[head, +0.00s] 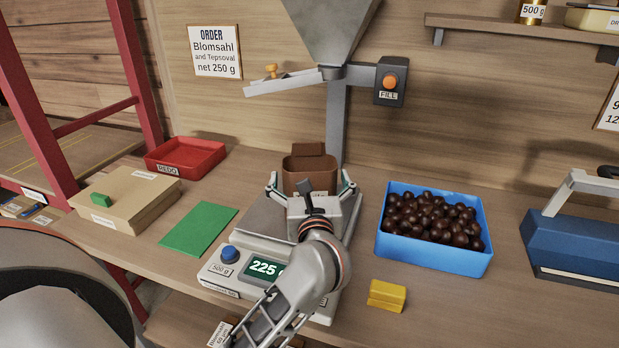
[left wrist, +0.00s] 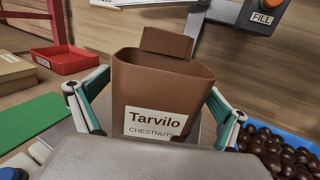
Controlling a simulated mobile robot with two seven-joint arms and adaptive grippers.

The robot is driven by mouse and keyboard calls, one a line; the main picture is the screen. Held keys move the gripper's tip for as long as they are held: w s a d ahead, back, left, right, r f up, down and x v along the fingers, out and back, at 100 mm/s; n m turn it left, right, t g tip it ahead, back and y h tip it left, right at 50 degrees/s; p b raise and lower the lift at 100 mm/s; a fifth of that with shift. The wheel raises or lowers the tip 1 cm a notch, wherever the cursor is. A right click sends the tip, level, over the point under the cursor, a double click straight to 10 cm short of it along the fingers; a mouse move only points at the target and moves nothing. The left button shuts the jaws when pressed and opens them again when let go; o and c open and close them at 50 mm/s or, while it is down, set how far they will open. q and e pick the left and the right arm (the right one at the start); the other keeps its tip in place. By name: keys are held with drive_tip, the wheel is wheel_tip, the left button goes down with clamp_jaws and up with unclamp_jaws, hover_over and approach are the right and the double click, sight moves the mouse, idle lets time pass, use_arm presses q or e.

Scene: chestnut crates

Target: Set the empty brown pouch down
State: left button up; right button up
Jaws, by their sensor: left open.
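The brown pouch (head: 310,174) stands upright on the scale (head: 262,221) below the hopper, and the scale's display reads 225 g. In the left wrist view the pouch (left wrist: 160,92) has its mouth open and its back flap up, with a white label reading "Tarvilo CHESTNUTS". Its bottom and contents are hidden. My left gripper (head: 309,187) is open, with one finger on each side of the pouch. The fingers also show in the left wrist view (left wrist: 157,112), apart from the pouch sides. My right gripper is not in view.
A blue crate of chestnuts (head: 392,243) stands right of the scale, with a yellow block (head: 387,296) in front. A green mat (head: 199,229), a cardboard box (head: 150,208) and a red REDO tray (head: 158,168) are to the left. The hopper (head: 331,30) hangs above the pouch.

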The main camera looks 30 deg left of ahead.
use_arm(q)
drive_tip(key=v, duration=1.2)
